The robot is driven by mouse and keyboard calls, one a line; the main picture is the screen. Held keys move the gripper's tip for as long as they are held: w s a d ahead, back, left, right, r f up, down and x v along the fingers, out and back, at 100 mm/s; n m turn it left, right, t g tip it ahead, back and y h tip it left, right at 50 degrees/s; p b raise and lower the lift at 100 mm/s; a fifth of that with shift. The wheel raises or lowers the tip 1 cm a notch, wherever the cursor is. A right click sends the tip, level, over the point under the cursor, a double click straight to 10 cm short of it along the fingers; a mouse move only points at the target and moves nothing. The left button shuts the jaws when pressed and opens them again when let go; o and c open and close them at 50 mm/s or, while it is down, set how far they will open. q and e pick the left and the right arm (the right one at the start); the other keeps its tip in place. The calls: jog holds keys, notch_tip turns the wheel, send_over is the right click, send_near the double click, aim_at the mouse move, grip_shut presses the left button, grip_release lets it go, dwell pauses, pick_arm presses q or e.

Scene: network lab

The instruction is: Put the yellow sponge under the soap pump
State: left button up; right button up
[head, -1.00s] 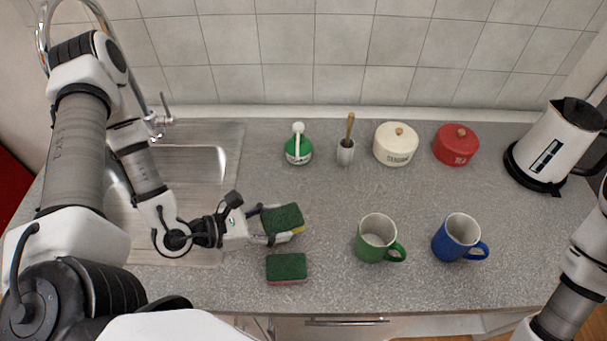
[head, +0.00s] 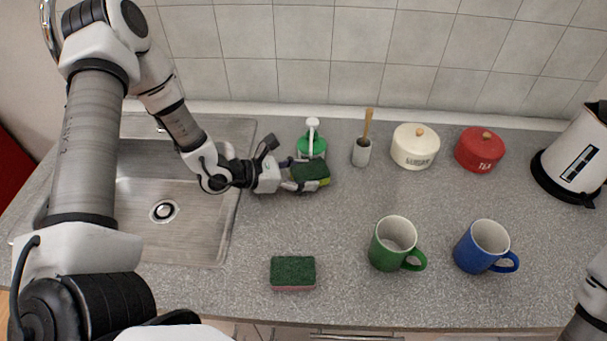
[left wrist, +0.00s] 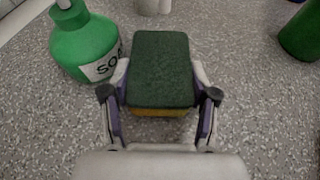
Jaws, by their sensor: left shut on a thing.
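The yellow sponge (head: 312,173) has a dark green top pad and yellow underneath. My left gripper (head: 299,178) is shut on it, with a finger on each side. In the left wrist view the sponge (left wrist: 160,72) sits level between the fingers (left wrist: 160,100). The green soap pump (head: 312,147) with a white nozzle stands just behind the sponge in the head view. In the left wrist view the soap pump (left wrist: 84,45) is at the upper left, its label partly hidden. I cannot tell whether the sponge touches the counter. My right gripper is not in view.
Another sponge, green over pink (head: 293,272), lies near the front edge. A green mug (head: 391,246) and a blue mug (head: 482,246) stand front right. A brush holder (head: 361,153), a cream pot (head: 414,150) and a red pot (head: 479,152) line the back. The sink (head: 190,225) is left.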

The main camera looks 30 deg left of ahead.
pick_arm(q)
jog(key=shift+w+f, duration=0.1)
jog(key=shift+f, duration=0.35)
jog(key=shift+f+b, duration=0.2)
jog(key=shift+b, duration=0.1)
jog(key=o, duration=0.7)
jog(key=shift+r, duration=0.1)
jog(key=shift+r, duration=0.1)
